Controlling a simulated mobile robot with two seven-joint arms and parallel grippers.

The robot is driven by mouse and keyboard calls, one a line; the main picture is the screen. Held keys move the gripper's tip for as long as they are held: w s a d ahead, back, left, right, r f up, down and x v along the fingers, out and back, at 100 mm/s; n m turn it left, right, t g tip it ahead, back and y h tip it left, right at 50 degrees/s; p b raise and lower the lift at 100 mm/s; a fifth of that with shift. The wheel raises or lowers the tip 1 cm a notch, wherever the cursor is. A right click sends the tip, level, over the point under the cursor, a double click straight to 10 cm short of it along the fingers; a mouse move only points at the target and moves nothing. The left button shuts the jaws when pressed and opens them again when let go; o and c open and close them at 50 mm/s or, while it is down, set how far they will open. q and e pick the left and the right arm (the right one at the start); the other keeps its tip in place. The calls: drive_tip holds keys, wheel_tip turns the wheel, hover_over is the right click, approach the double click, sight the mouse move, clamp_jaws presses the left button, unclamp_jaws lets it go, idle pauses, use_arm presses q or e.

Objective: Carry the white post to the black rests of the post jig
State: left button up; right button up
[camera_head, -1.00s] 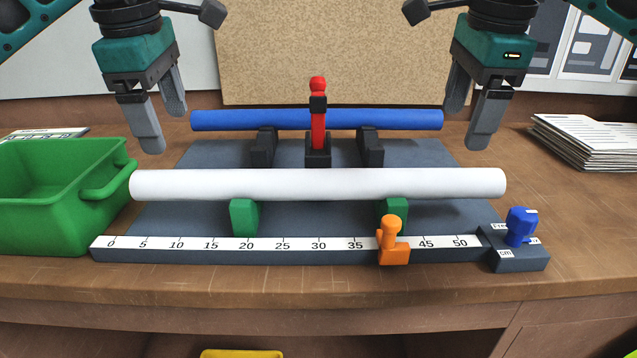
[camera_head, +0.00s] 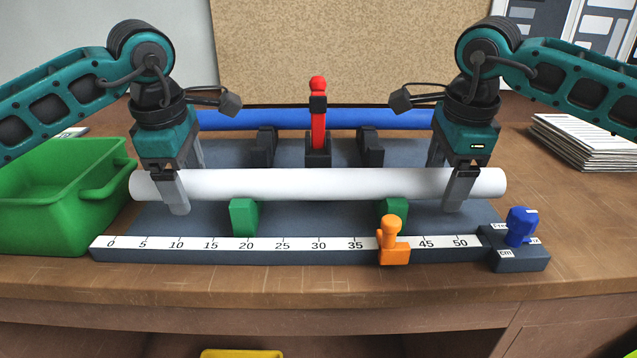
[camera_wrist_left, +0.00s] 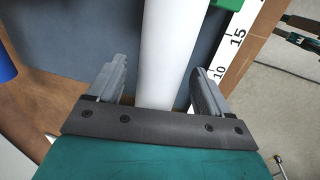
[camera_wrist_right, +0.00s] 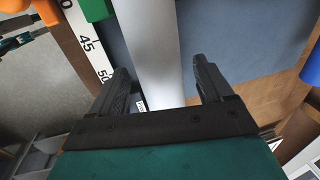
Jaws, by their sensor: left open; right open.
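The white post (camera_head: 318,184) lies level across two green rests (camera_head: 243,217) at the front of the jig. My left gripper (camera_head: 188,190) is open around the post near its left end, one finger on each side. In the left wrist view the post (camera_wrist_left: 168,50) runs between the open fingers with gaps. My right gripper (camera_head: 446,190) is open around the post near its right end; the right wrist view also shows the post (camera_wrist_right: 150,50) between its fingers. The black rests (camera_head: 370,147) stand behind, with a blue post (camera_head: 385,119) at them and a red clamp (camera_head: 318,125) between.
A ruler (camera_head: 290,243) runs along the jig's front edge with an orange stop (camera_head: 392,242) on it. A blue knob (camera_head: 520,227) sits at the right end. A green bin (camera_head: 50,200) stands close at left, a paper stack (camera_head: 585,143) at right.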

use_arm(q)
drive_tip(key=shift+c, duration=0.4)
use_arm(e)
drive_tip(key=shift+c, duration=0.4)
use_arm(q)
clamp_jaws()
use_arm(e)
clamp_jaws()
use_arm(q)
drive_tip(key=shift+r, duration=0.1)
use_arm(e)
drive_tip(key=shift+r, duration=0.1)
